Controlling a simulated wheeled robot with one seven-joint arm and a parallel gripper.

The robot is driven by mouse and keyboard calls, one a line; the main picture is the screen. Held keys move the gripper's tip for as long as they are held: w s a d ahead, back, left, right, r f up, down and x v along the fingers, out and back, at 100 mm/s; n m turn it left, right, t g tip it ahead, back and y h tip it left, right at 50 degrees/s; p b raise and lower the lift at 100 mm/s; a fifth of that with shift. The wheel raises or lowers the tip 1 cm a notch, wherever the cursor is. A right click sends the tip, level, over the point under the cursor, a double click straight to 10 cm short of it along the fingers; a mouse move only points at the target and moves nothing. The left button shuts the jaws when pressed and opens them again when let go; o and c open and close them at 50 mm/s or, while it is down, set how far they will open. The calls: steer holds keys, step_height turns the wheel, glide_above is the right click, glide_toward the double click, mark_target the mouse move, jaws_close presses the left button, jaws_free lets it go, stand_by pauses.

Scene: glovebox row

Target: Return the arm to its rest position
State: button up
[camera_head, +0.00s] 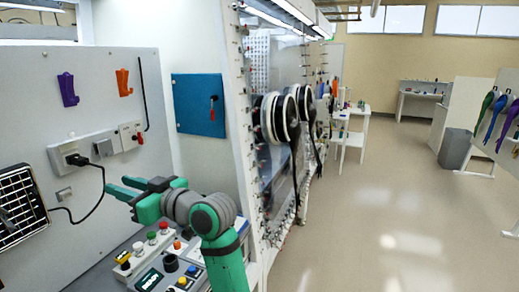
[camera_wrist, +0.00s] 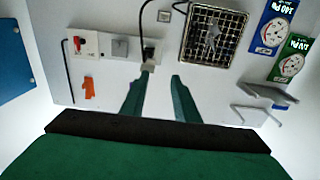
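My gripper (camera_head: 117,187) reaches out in front of the grey wall panel (camera_head: 100,60) at the left of the head view. Its two green fingers point left, toward the panel. In the wrist view the fingers of my gripper (camera_wrist: 159,90) stand apart with nothing between them. Beyond the left fingertip there is a black plug (camera_wrist: 148,54) in a socket, with its cable running off. In the head view the plug (camera_head: 76,159) sits in the grey socket box, a little left of and above my fingertips. My arm is extended, not folded.
A control box with coloured buttons (camera_head: 163,226) lies below my gripper. The clear glovebox front with black-and-white glove ports (camera_head: 272,118) stands to the right. Orange (camera_head: 123,82) and purple (camera_head: 67,89) hooks and a black vent grille (camera_head: 18,207) are on the panel. The floor at right is open.

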steer(key=d+f+m+t+h, duration=0.2)
steer(key=d+f+m, duration=0.15)
steer(key=f, duration=0.65)
steer(key=d+f+m+t+h, duration=0.2)
steer(key=d+f+m+t, duration=0.15)
steer(key=f, duration=0.55)
steer(key=d+f+m+t+h, duration=0.2)
steer(key=d+f+m, duration=0.15)
steer(key=f, duration=0.65)
steer(key=s+d+f+m+t+h, duration=0.1)
steer(key=s+d+f+m+h, duration=0.2)
steer(key=s+d+f, duration=0.55)
steer(key=s+d+f+m+h, duration=0.1)
steer(key=s+d+f+h, duration=0.25)
steer(key=s+f, duration=0.35)
steer(key=s+d+f+m+h, duration=0.15)
steer(key=s+d+f, duration=0.25)
steer(key=s, duration=0.4)
steer(key=s+d+r+n+h, duration=0.1)
steer(key=s+d, duration=0.1)
steer(key=s, duration=0.8)
steer(key=s+d+r+n+h, duration=0.1)
steer(key=s+d+r, duration=0.1)
steer(key=s, duration=0.8)
steer(key=shift+s+d+n+h, duration=0.25)
steer(key=shift+d+n+h, duration=0.15)
steer(key=shift+d, duration=0.25)
